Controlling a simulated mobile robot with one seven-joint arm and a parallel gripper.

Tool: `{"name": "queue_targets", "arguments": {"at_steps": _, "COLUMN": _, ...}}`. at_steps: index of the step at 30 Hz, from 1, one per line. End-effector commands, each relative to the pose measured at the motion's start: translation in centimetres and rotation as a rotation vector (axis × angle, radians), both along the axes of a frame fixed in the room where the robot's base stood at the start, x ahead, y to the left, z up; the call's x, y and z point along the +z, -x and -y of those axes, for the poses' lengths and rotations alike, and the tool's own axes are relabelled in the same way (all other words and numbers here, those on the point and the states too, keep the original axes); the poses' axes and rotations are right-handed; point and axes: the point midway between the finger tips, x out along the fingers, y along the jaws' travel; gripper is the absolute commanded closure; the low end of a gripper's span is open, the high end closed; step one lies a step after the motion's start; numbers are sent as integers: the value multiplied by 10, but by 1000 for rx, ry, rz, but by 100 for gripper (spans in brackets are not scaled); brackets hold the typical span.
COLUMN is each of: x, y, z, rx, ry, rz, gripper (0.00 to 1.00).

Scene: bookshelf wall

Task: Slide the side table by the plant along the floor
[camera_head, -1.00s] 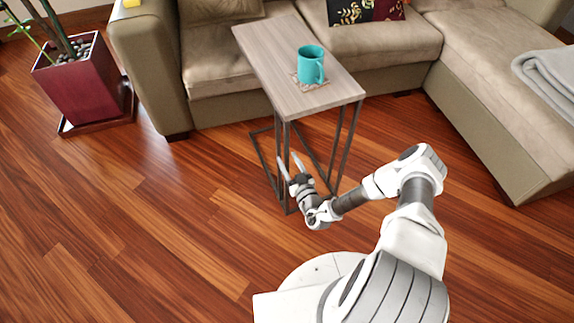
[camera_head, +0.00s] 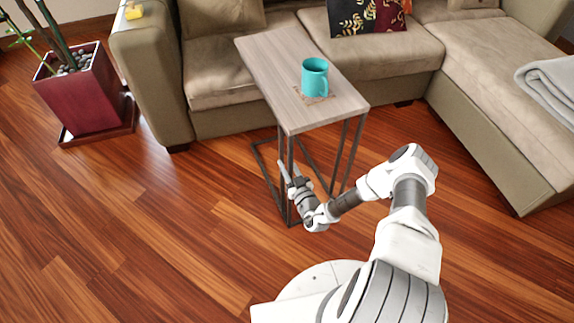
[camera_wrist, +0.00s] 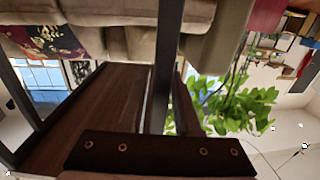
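The side table (camera_head: 279,69) has a grey-brown wooden top and a thin dark metal frame. It stands upright on the floor in front of the sofa, to the right of the potted plant. A teal mug (camera_head: 314,77) stands on a coaster on its top. My gripper (camera_head: 289,167) is at the table's near legs, below the top, with its fingertips close around or beside a leg. I cannot tell whether they press on it. In the wrist view a dark leg (camera_wrist: 168,60) runs down the middle, close to the camera.
The plant's red pot (camera_head: 78,92) stands on a tray at the left. The sofa (camera_head: 205,118) is close behind the table, and its chaise (camera_head: 490,150) extends forward at the right. Wooden floor (camera_head: 130,235) is clear at the left and front. Leaves (camera_wrist: 230,105) show in the wrist view.

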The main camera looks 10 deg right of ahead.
Motion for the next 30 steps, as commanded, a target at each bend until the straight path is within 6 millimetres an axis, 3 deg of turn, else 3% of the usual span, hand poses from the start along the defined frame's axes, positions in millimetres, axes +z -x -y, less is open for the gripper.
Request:
{"name": "queue_targets", "arguments": {"at_steps": 1, "x": 0, "y": 0, "z": 0, "rx": 0, "ry": 0, "rz": 0, "gripper": 79}}
{"name": "queue_targets", "arguments": {"at_steps": 5, "x": 0, "y": 0, "z": 0, "rx": 0, "ry": 0, "rz": 0, "gripper": 100}}
{"name": "queue_targets", "arguments": {"at_steps": 30, "x": 0, "y": 0, "z": 0, "rx": 0, "ry": 0, "rz": 0, "gripper": 100}}
